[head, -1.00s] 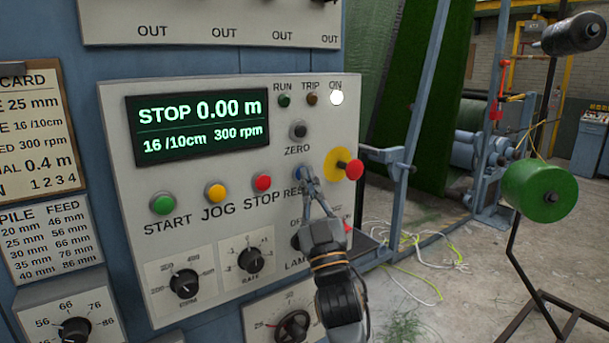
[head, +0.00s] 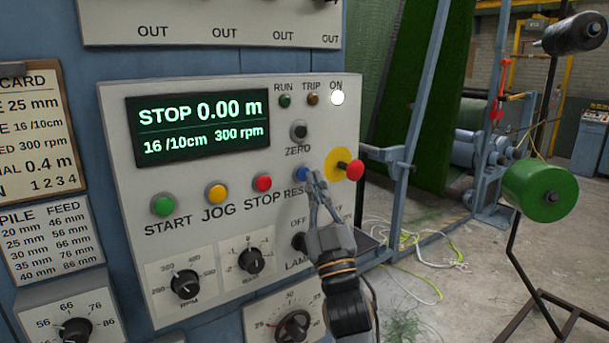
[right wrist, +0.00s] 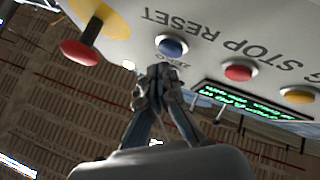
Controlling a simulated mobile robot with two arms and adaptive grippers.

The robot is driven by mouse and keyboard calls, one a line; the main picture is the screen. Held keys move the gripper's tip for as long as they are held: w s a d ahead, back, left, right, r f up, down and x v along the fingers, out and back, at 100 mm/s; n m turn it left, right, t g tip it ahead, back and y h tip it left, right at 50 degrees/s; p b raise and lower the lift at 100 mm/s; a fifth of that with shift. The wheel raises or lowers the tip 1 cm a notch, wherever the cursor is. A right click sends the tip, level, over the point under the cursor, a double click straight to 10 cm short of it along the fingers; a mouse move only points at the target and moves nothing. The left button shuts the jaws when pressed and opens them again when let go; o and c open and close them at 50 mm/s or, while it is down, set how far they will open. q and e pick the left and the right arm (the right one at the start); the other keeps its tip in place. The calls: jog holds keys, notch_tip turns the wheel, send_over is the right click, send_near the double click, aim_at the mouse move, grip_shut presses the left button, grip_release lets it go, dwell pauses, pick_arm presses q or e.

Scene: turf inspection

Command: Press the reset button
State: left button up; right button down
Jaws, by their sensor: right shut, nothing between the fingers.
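The blue reset button (head: 302,174) sits on the light grey control panel (head: 215,95), right of the red STOP button. Its label is partly hidden by my right gripper. My right gripper (head: 316,177) is shut and empty, with its tips just right of the button in the head view. In the right wrist view the blue button (right wrist: 171,46) shows whole, just beyond the closed fingertips (right wrist: 160,72). The tips look close to it and a small gap seems to show; I cannot tell the exact distance. My left gripper is not in view.
A red mushroom button (head: 355,169) on a yellow plate is close right of the fingertips. The STOP button (head: 262,183) is to the left and the ZERO button (head: 299,131) above. The display (head: 200,124) reads STOP 0.00 m. The ON lamp (head: 337,97) is lit white.

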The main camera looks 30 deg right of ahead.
jog(key=shift+s+d+p, duration=0.2)
jog(key=shift+s+p, duration=0.1)
jog(key=shift+s, duration=2.15)
